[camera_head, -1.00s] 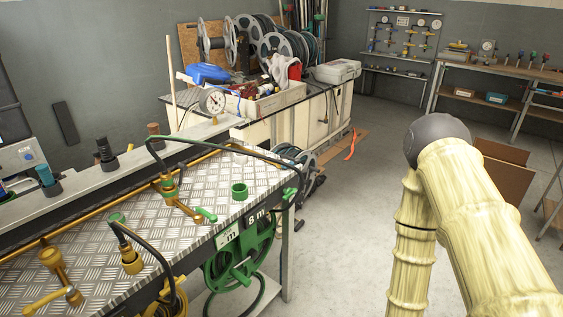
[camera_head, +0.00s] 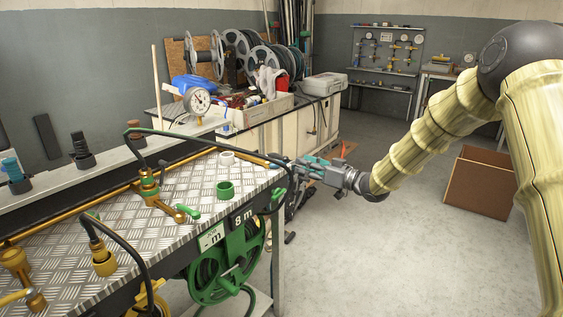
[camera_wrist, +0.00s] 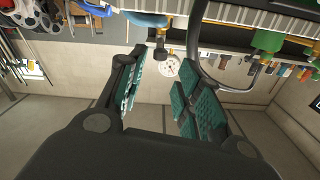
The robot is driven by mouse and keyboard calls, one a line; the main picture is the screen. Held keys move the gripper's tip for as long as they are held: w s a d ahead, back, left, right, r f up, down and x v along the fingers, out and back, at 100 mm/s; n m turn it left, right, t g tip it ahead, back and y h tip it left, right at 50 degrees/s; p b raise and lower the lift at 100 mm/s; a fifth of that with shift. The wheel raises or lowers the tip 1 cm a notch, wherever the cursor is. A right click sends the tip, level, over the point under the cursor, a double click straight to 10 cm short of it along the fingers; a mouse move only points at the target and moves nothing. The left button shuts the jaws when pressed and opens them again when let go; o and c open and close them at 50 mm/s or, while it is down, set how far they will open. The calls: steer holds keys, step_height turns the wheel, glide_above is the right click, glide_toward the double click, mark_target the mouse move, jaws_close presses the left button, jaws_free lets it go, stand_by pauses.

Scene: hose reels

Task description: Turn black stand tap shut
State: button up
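I cannot tell which fitting is the black stand tap. My gripper (camera_head: 298,168) is at the bench's right end, by the hose, and appears empty. In the wrist view my gripper (camera_wrist: 158,92) has its teal pads apart, with a dial gauge (camera_wrist: 172,67) and a black hose loop (camera_wrist: 222,88) beyond.
A green ring (camera_head: 225,191) and a white ring (camera_head: 227,158) lie on the bench. A green hose reel (camera_head: 228,265) hangs under its front edge. A pressure gauge (camera_head: 198,101) stands behind. A cardboard box (camera_head: 481,182) sits on the floor at right; the floor between is clear.

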mark_target(281, 158)
steer(key=x, duration=1)
steer(key=shift+f, duration=0.1)
jaws_close()
